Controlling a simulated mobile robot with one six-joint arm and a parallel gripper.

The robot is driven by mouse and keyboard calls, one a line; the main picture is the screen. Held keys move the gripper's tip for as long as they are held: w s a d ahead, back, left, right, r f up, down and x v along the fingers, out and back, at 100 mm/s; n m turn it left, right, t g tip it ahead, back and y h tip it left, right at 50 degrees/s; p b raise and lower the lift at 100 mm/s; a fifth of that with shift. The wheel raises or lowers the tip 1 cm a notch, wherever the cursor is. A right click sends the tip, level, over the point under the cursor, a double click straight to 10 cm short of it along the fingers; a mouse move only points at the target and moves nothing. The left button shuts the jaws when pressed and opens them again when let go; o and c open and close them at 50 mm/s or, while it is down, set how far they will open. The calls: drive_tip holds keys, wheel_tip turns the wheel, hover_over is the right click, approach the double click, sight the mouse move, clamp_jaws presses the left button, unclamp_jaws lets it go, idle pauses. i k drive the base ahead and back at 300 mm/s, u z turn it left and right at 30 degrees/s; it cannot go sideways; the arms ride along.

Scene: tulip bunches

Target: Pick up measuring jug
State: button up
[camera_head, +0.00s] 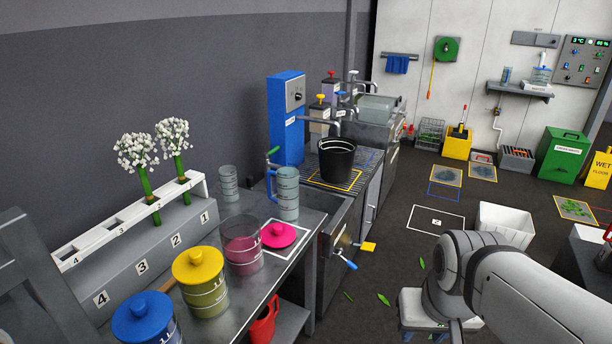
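A measuring jug (288,198) with a blue handle stands upright at the back of the metal bench, close to the sink edge. It is clear, with a blue-grey tint and markings, and its handle points left. A clear graduated beaker (228,186) stands to its left, apart from it. My arm (490,265) reaches in from the lower right, well away from the jug. I cannot see my gripper's fingers.
Canisters with yellow (199,268) and blue (144,312) lids and a pink-tinted one (243,253) stand in front of the jug; a pink lid (278,235) lies beside them. A numbered rack (150,250) holds white flowers at left. A black bucket (336,163) stands beyond.

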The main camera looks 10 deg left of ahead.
sight(282, 193)
drive_tip(key=i, duration=1.45)
drive_tip(key=u, duration=0.05)
